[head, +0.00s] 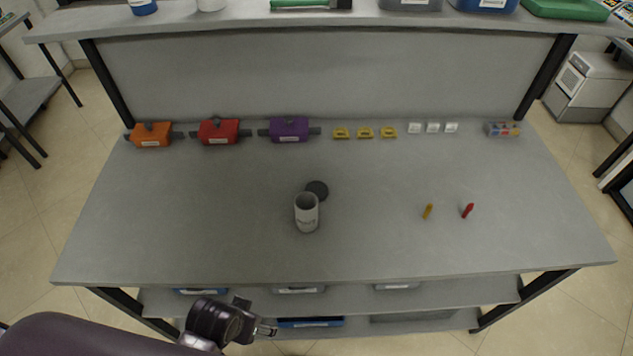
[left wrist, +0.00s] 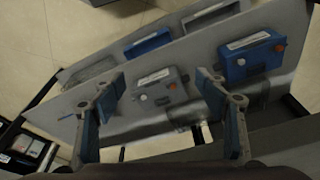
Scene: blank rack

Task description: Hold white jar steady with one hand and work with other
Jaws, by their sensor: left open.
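The white jar (head: 306,213) stands upright and open on the middle of the grey table, with a label on its front. A dark round lid (head: 317,190) lies on the table just behind it, to the right. My left gripper (head: 266,331) is below and in front of the table's front edge, well away from the jar. In the left wrist view its two fingers (left wrist: 160,112) are spread apart with nothing between them, facing the lower shelves. The jar does not show in the left wrist view. My right gripper is in neither view.
Orange (head: 151,136), red (head: 219,131) and purple (head: 289,130) blocks line the table's back, with small yellow and white pieces to their right. Blue boxes (left wrist: 250,55) sit on lower shelves. The front table area is clear.

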